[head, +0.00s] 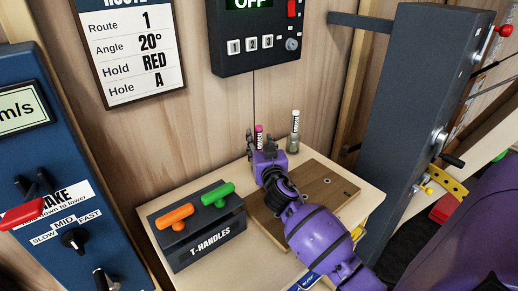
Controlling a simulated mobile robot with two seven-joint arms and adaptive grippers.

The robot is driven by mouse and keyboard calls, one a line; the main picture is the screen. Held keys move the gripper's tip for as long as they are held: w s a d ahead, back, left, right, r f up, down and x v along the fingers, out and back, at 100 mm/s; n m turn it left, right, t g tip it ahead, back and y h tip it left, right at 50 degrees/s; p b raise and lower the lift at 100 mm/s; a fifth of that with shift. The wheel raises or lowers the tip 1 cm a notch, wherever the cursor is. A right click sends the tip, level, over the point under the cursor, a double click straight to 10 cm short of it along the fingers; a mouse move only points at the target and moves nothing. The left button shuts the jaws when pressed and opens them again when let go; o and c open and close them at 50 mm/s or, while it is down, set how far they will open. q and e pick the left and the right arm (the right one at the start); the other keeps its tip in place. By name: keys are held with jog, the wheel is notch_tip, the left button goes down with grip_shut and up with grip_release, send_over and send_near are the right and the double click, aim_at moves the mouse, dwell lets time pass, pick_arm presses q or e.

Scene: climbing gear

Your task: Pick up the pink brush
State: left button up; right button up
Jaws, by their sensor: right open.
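The pink brush (259,129) stands upright near the back of the small wooden table, its pink top and a white lettered label showing. My right gripper (264,136) is open, its dark fingers to either side of the brush as seen from the head. The gripper's purple body hides the brush's lower part. I cannot tell whether the fingers touch it. My left gripper is not in view.
A white-topped brush (295,116) stands just right of the gripper in a grey holder. A brown board (335,185) lies under my right arm. A dark T-handles box (205,234) with orange and green handles sits front left. A dark column (405,110) rises at right.

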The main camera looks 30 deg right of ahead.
jog(key=x, duration=0.2)
jog(key=shift+w, duration=0.25)
grip_shut()
